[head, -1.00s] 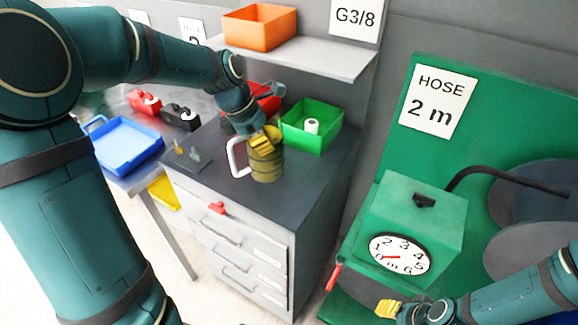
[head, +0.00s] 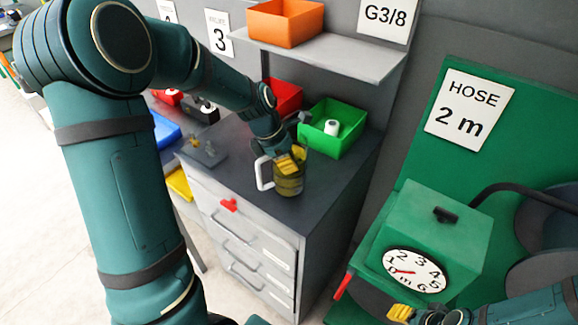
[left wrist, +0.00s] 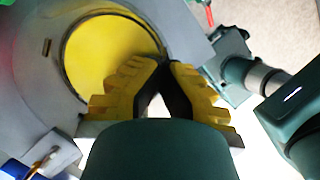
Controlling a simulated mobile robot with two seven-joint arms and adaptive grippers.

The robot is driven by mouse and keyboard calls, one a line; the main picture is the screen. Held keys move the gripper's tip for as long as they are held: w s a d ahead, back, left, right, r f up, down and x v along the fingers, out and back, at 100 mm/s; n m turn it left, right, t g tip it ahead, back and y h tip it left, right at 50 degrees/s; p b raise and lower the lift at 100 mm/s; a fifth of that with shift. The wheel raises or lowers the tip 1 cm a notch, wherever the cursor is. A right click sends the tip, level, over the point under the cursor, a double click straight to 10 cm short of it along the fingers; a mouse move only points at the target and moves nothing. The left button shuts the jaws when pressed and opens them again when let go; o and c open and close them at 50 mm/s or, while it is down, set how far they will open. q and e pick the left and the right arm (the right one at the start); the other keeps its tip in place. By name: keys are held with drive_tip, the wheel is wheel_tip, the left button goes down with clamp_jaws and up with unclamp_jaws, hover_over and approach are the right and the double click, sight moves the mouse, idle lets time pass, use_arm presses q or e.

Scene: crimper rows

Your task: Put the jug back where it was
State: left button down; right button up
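The jug (head: 290,182) is olive-yellow with a white handle on its left side. It is upright at the dark top of the grey cabinet (head: 228,158); I cannot tell whether its base touches. My left gripper (head: 290,160) comes down on its rim from above. In the left wrist view the fingertips (left wrist: 166,64) nearly meet at the rim of the jug's round yellow opening (left wrist: 105,45), with the wall pinched between them. My right gripper (head: 401,312) is at the lower right by the green box, apart from the jug; its opening is unclear.
A green bin (head: 322,145) with a white roll and a red bin (head: 285,95) stand behind the jug. An orange bin (head: 283,27) sits on the shelf above. Small fittings on a plate (head: 203,152) lie left. A green hose box (head: 437,230) with a dial stands right.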

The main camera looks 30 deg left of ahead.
use_arm(q)
drive_tip(key=shift+f, duration=0.5)
drive_tip(key=c, duration=1.1)
unclamp_jaws()
drive_tip(key=shift+c, duration=0.2)
drive_tip(key=p+v, duration=0.1)
drive_tip(key=v, duration=1.1)
